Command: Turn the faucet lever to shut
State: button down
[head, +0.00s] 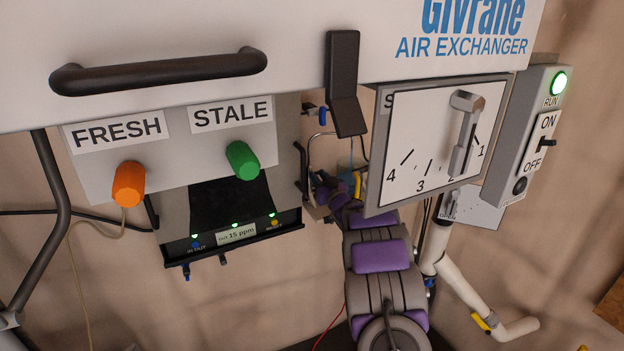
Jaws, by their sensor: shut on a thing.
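My arm reaches up from the bottom centre in the head view, and my gripper (335,184) is at its far end, beside the left edge of the dial panel. The gripper is small and dark here, and its fingers are partly hidden. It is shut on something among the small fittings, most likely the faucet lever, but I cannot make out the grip. A small yellow piece (357,183) shows right beside the gripper. A small blue handle (322,116) sits on the pipework above it. The lever's exact angle cannot be read.
The dial panel (400,190) stands close on the right of my gripper. A black bracket (345,85) hangs above it. The tray box (235,235) is to the left, below the orange knob (128,184) and green knob (242,160). White pipe (465,285) runs at lower right.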

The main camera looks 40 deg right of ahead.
jog(key=f+t+b, duration=0.1)
jog(key=f+t, duration=0.1)
jog(key=t, duration=0.1)
jog(key=shift+s+f, duration=0.2)
jog(key=shift+h, duration=0.3)
jog(key=c, duration=0.9)
grip_release()
jog(key=shift+r, duration=0.1)
jog(key=shift+s, duration=0.15)
jog(key=p+v, duration=0.2)
jog(key=v, duration=1.5)
jog(key=shift+p, duration=0.4)
